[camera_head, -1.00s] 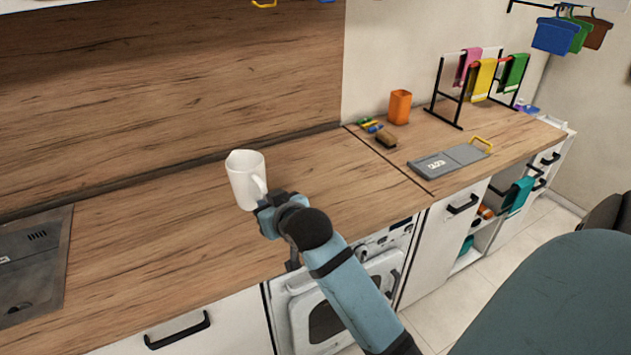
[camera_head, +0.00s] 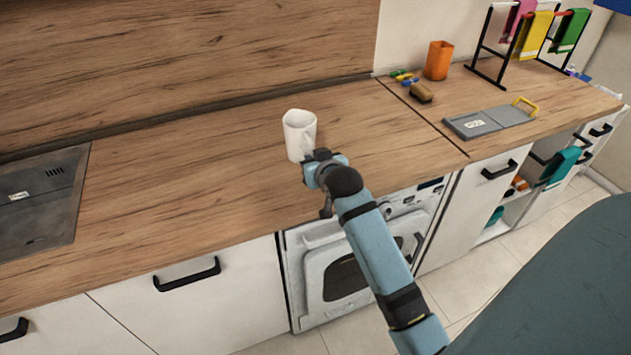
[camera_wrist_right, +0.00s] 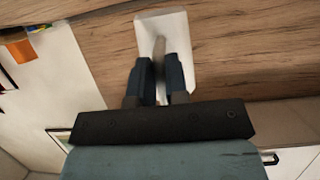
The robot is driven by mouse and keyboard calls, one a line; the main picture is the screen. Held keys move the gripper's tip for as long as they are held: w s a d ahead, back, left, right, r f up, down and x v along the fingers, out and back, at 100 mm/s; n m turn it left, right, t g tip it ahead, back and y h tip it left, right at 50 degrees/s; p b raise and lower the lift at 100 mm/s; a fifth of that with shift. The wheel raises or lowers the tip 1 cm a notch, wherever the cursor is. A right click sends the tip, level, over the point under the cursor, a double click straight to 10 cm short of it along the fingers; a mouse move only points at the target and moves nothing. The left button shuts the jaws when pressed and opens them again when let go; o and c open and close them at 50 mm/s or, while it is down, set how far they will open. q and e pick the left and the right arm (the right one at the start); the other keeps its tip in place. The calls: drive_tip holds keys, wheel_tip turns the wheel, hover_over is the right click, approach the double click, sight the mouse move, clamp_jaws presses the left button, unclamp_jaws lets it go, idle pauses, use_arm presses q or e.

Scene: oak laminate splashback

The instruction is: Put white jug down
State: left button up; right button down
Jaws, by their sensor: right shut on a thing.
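The white jug (camera_head: 298,134) is upright at the wooden counter (camera_head: 210,180), above the oven. In the head view I cannot tell whether its base touches the counter. My right gripper (camera_head: 315,160) is at the jug's near right side. In the right wrist view the two dark fingers of the right gripper (camera_wrist_right: 160,75) are closed on the handle of the white jug (camera_wrist_right: 176,30). The fingers hide part of the handle. My left gripper is not in view.
A dark sink or hob panel (camera_head: 40,205) lies at the left. To the right are a grey board (camera_head: 490,121) with a yellow handle, a brown brush (camera_head: 421,93), an orange cup (camera_head: 438,60) and a towel rack (camera_head: 488,70). The counter left of the jug is clear.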

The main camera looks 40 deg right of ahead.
wheel_tip(320, 180, down, 3)
drive_tip(key=shift+r, duration=0.1)
wheel_tip(320, 180, down, 4)
drive_tip(key=shift+r, duration=0.25)
drive_tip(key=shift+f, duration=0.25)
drive_tip(key=shift+f, duration=0.1)
drive_tip(key=c, duration=1.1)
unclamp_jaws()
